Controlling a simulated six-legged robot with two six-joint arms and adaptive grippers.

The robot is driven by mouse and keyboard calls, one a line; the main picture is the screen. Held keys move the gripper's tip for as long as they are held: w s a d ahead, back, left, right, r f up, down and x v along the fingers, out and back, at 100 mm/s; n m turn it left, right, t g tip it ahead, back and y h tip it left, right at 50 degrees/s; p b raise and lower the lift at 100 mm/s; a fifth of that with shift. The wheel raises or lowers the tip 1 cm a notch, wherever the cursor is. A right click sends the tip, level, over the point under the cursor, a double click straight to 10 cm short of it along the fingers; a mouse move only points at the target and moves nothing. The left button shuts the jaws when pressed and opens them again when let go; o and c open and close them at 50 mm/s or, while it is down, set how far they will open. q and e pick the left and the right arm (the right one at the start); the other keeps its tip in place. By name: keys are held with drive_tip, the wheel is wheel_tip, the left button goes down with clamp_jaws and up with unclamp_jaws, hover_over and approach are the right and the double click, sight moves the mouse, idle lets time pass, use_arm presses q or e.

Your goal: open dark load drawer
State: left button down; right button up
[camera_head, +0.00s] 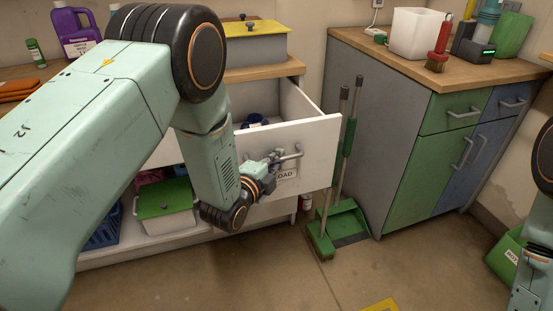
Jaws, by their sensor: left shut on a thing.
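The load drawer (318,150) has a white front with a grey bar handle (292,153) and a label that is partly hidden, ending in "OAD". It stands pulled out from the cabinet, and its inside shows from above. Dark blue items (252,120) lie in it. My left gripper (275,158) is at the front of the drawer, shut on the left part of the handle. My left arm hides the left part of the drawer and much of the cabinet. My right gripper is out of view; only part of my right arm shows at the right edge.
A broom and a green dustpan (338,226) stand close right of the drawer. A green and blue cabinet (445,150) is farther right. A bin with a green lid (165,199) sits on the low shelf. The floor in front is mostly clear.

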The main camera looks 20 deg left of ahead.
use_arm(q)
drive_tip(key=shift+s+d, duration=0.1)
drive_tip(key=shift+s, duration=0.05)
idle(0.4)
drive_tip(key=c, duration=1.4)
unclamp_jaws()
drive_tip(key=shift+o, duration=0.2)
drive_tip(key=v, duration=1.2)
drive_tip(key=shift+f, duration=0.1)
